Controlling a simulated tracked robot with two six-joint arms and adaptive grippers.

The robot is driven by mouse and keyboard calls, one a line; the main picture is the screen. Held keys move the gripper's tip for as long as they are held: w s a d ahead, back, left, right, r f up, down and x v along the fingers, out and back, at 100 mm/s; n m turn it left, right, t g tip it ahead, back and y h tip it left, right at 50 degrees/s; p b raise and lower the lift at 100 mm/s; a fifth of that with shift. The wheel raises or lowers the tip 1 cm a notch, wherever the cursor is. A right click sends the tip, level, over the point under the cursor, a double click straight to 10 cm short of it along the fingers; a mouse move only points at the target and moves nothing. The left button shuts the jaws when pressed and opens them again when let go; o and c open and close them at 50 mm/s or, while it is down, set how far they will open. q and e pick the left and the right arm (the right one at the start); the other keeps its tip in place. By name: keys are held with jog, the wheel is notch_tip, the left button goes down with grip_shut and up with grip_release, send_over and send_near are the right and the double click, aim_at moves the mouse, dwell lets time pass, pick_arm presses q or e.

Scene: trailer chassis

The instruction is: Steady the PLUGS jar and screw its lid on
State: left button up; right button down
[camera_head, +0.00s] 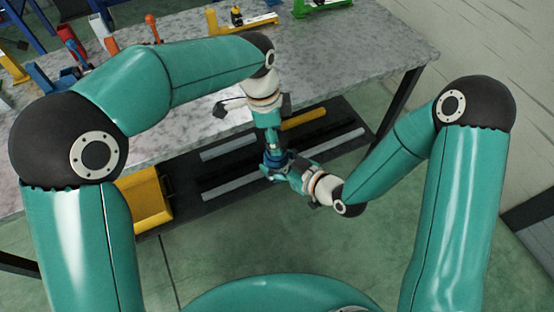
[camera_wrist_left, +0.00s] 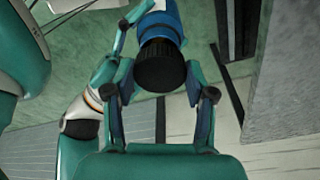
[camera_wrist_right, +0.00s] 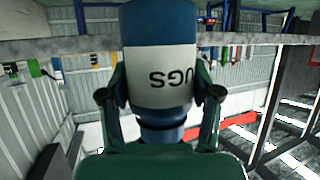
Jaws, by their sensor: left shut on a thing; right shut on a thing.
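The PLUGS jar (camera_wrist_right: 160,68) is a blue cylinder with a white label; the letters "UGS" show upside down in the right wrist view. My right gripper (camera_wrist_right: 163,92) is shut on the jar's body, with a finger on each side. In the left wrist view the blue jar (camera_wrist_left: 160,22) ends in a black ribbed lid (camera_wrist_left: 160,66). My left gripper (camera_wrist_left: 162,75) is shut on the lid, its fingers on either side. In the head view the jar (camera_head: 275,158) is small and partly hidden between my left gripper (camera_head: 272,146) and right gripper (camera_head: 284,168). The lid's seating is hard to see.
A grey workbench (camera_head: 330,60) lies behind the grippers, with coloured holders and tools along its back. A yellow bin (camera_head: 143,198) and a dark lower shelf with bars (camera_head: 225,185) are below it. The green floor (camera_head: 430,255) in front is clear.

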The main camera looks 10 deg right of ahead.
aim_at(276, 161)
pick_arm(q)
jog(key=shift+f, duration=0.1)
jog(key=shift+a, duration=0.1)
dwell(0.4)
dwell(0.3)
jog(key=shift+f, duration=0.8)
jog(key=shift+f, duration=0.6)
